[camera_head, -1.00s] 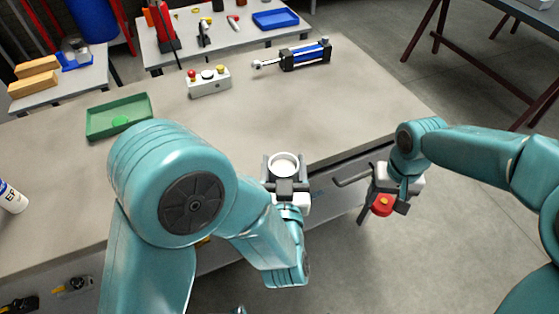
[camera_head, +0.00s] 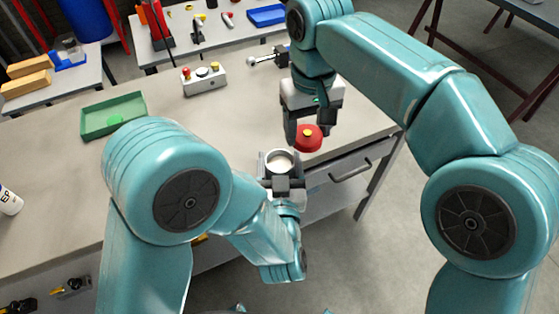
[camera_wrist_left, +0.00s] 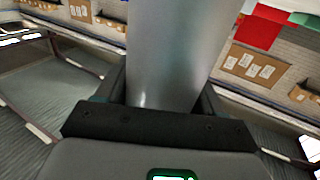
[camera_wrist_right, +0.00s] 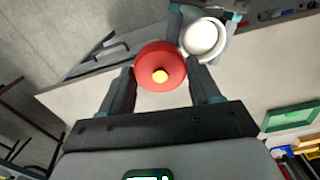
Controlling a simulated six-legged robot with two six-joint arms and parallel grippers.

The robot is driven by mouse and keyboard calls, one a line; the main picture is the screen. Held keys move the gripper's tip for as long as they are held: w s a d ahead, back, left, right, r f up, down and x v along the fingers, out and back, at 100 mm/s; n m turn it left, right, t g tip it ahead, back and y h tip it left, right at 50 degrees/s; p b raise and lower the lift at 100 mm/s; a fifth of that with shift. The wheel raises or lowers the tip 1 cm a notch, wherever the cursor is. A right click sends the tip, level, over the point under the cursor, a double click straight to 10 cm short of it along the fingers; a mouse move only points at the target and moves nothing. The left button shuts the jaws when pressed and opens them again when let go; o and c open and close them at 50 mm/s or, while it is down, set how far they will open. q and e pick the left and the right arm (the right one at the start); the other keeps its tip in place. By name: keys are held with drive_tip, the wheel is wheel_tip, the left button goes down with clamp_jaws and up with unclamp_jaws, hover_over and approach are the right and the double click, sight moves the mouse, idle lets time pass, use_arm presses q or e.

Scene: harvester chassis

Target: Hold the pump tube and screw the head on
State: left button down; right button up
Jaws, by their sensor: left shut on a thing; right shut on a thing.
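The pump tube (camera_head: 281,162) stands with its pale round open end up. In the left wrist view it shows as a smooth grey cylinder (camera_wrist_left: 185,50) between the fingers. My left gripper (camera_head: 280,172) is shut on it. The pump head (camera_head: 308,139) is a red disc with a yellow centre. My right gripper (camera_head: 311,128) is shut on it and holds it just right of and beyond the tube mouth in the head view.
The workbench (camera_head: 180,125) holds a green tray (camera_head: 113,116), a grey button box (camera_head: 204,79) and a cylinder partly hidden by my right arm, its rod end (camera_head: 265,60) showing. A drawer handle (camera_head: 350,170) juts from the bench front. A white bottle (camera_head: 8,200) stands at the far left.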

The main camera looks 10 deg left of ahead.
wheel_tip(320, 180, up, 5)
drive_tip(key=n, duration=0.2)
hover_over(269, 173)
drive_tip(key=w+d, duration=0.2)
drive_tip(key=shift+w+a, duration=0.1)
drive_tip(key=shift+w, duration=0.05)
drive_tip(key=shift+f, duration=0.15)
drive_tip(key=shift+f, duration=1.95)
drive_tip(key=shift+f, duration=0.1)
drive_tip(key=shift+f, duration=0.8)
drive_tip(key=shift+f, duration=0.55)
drive_tip(key=shift+m, duration=0.3)
